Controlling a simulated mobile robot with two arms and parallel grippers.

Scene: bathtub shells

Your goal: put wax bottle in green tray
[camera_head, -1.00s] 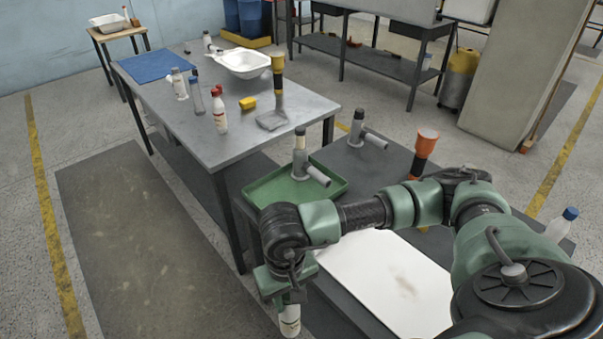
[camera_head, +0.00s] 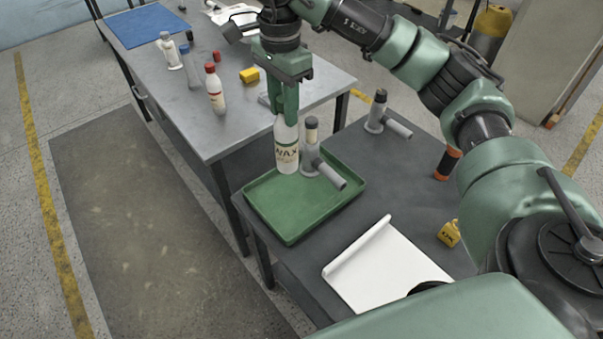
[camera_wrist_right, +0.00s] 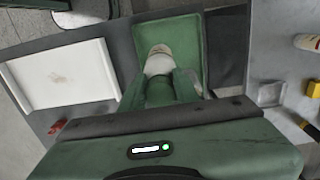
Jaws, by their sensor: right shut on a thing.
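The white wax bottle (camera_head: 286,150), with a WAX label, is upright at the green tray (camera_head: 291,228). My right gripper (camera_head: 286,112) is shut on its top from above. In the head view the bottle's base overlaps the tray's back part; I cannot tell whether it touches the tray floor. In the right wrist view the wax bottle (camera_wrist_right: 158,62) shows between the fingers, over the green tray (camera_wrist_right: 186,32). My left gripper is not in view.
A second grey fitting (camera_head: 382,115), an orange-and-black object (camera_head: 447,163), a yellow bottle (camera_head: 449,233) and a white sheet (camera_head: 385,268) are on the dark table. The steel table behind holds a red-capped bottle (camera_head: 215,90) and a yellow block (camera_head: 249,75). The tray's front is clear.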

